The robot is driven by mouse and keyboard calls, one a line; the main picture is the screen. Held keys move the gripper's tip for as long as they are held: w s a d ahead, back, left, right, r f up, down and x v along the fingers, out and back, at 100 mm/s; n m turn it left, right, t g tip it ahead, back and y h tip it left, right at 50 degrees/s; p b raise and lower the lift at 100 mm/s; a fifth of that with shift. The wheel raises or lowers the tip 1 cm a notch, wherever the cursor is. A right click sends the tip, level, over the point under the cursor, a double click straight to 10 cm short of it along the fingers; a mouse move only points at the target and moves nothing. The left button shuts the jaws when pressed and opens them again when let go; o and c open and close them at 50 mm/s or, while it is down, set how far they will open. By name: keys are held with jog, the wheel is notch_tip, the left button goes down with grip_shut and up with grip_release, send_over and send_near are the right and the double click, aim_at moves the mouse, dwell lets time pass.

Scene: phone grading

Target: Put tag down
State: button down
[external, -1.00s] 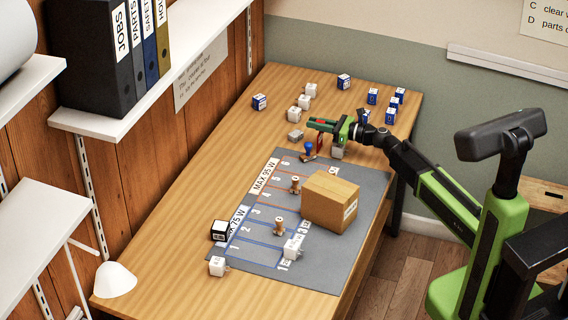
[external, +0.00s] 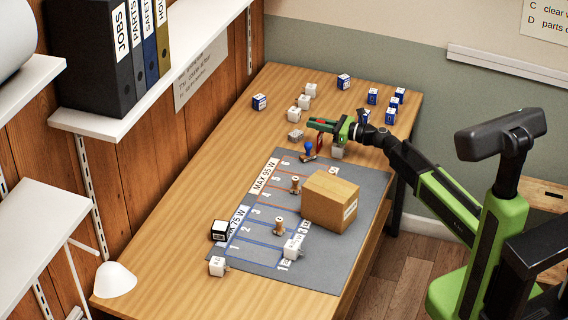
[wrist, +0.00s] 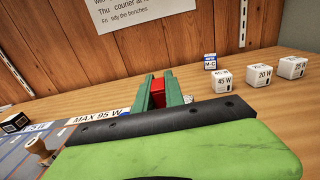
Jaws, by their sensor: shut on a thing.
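My gripper (external: 318,123) is shut on a red tag (external: 320,143) and holds it over the bench, just beyond the far edge of the grey mat (external: 345,278).
A blue-topped peg (external: 308,149) stands near the tag, on the mat's far end. A grey-white block (external: 295,135) lies left of my gripper. A cardboard box (external: 328,203) and wooden pegs (external: 279,226) stand on the mat. White blocks (wrist: 222,80) and blue blocks (external: 372,96) stand farther back.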

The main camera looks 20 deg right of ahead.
jog(key=s+d+r+p, duration=0.3)
jog(key=d+r+p, duration=0.8)
jog(key=a+n+g+y, duration=0.4)
jog(key=a+n+g, duration=0.15)
jog(key=a, duration=1.45)
jog(key=w+a+f+b, duration=0.1)
jog(key=a+f+b, duration=0.9)
jog(key=a+b, duration=0.1)
jog(key=shift+w+a+f+m, duration=0.4)
jog(key=shift+a+m, duration=0.05)
jog(key=c, duration=1.4)
grip_release()
jog(key=shift+r+g, duration=0.1)
jog(key=shift+g, duration=0.15)
